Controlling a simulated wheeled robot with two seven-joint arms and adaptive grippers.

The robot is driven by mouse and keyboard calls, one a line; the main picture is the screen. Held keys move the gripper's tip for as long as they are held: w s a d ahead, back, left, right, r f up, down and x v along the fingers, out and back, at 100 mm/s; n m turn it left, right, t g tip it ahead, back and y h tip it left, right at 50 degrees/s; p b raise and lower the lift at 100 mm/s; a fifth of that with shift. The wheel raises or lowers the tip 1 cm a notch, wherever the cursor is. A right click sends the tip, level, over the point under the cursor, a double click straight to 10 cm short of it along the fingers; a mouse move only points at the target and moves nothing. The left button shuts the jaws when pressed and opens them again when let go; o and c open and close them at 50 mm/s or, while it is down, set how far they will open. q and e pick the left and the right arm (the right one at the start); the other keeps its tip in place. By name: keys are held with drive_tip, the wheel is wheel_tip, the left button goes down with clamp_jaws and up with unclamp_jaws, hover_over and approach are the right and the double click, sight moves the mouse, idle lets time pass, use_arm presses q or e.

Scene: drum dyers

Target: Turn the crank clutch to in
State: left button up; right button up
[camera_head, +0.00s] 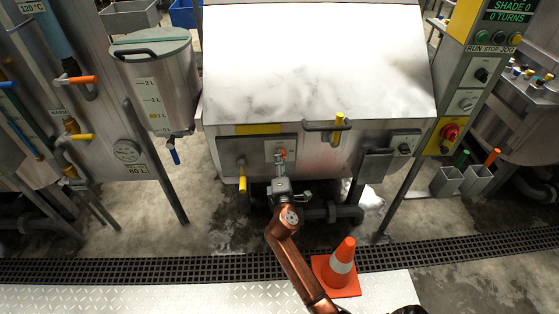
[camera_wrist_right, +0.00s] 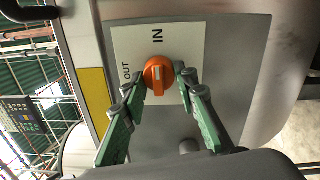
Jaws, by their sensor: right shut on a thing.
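The crank clutch is an orange knob (camera_wrist_right: 158,76) on a white plate (camera_wrist_right: 190,42) marked IN and OUT. In the wrist view, IN stands above the knob and OUT to its upper left. A pale mark shows on the knob's face, but I cannot tell for certain which word it points to. In the head view the knob (camera_head: 282,152) is small, on the drum machine's front. My right gripper (camera_wrist_right: 158,87) has its green fingers on both sides of the knob and is shut on it. Its body (camera_head: 281,185) hides part of the plate below. My left gripper is out of view.
A yellow-handled valve (camera_head: 242,178) hangs left of the knob. A traffic cone (camera_head: 340,267) stands on the floor beside my right arm. A tank (camera_head: 155,85) is at left.

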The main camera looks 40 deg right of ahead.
drive_tip(key=o, duration=0.8)
drive_tip(key=shift+w+a, duration=0.1)
drive_tip(key=shift+a, duration=0.05)
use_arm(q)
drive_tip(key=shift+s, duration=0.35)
use_arm(e)
drive_tip(key=o, duration=0.4)
drive_tip(key=shift+c, duration=0.2)
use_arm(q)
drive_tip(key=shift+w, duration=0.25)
use_arm(e)
drive_tip(key=v, duration=1.2)
